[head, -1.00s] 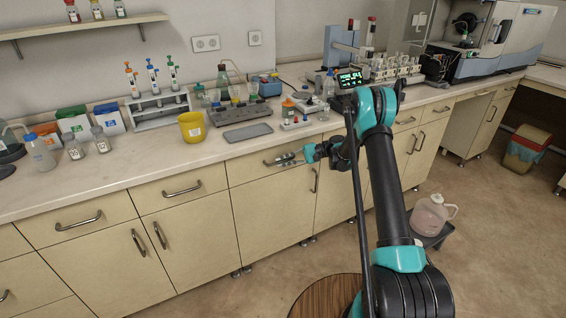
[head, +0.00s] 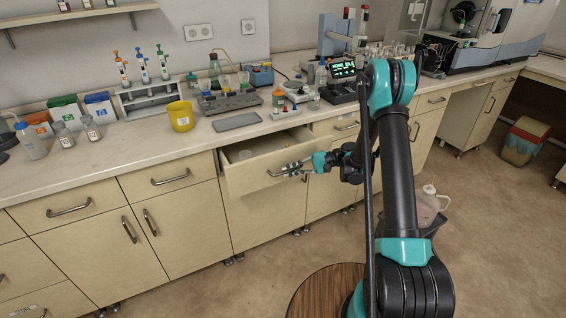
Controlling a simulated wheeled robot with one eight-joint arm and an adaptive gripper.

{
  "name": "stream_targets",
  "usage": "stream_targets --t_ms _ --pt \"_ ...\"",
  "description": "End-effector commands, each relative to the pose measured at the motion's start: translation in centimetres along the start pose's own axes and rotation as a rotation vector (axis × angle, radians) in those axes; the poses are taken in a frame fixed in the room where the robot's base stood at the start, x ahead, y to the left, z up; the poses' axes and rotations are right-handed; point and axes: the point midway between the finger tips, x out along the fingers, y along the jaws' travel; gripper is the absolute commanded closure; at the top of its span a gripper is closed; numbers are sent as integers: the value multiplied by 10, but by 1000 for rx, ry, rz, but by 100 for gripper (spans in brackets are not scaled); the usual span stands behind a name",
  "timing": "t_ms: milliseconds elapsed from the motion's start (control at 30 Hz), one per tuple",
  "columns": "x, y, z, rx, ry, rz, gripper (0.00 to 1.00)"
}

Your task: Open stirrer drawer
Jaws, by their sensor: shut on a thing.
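The stirrer drawer (head: 247,182) is a pale wooden drawer under the counter, in the middle of the head view. It is pulled partly out, and its inside shows, with a round pale item (head: 244,155) at the left and small yellowish items (head: 290,147) further right. My gripper (head: 287,171) is shut on the drawer's metal handle (head: 275,173), coming from the right. The fingertips are small here and partly cover the handle.
Above the drawer, the counter (head: 190,151) carries a grey tray (head: 237,122), a yellow cup (head: 180,116) and stirrer devices (head: 230,102). Closed drawers and cupboard doors (head: 172,225) flank it. A jug (head: 428,205) stands on the right.

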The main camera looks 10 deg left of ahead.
Motion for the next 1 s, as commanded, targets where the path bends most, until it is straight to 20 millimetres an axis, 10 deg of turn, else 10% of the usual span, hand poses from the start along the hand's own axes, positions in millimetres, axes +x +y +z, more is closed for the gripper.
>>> stream_targets --t_ms 400,900,1000 --pt "-21 31 44 -1 0 0 100" --pt "-23 34 48 -1 0 -1 100" --pt "-23 34 48 -1 0 -1 82"
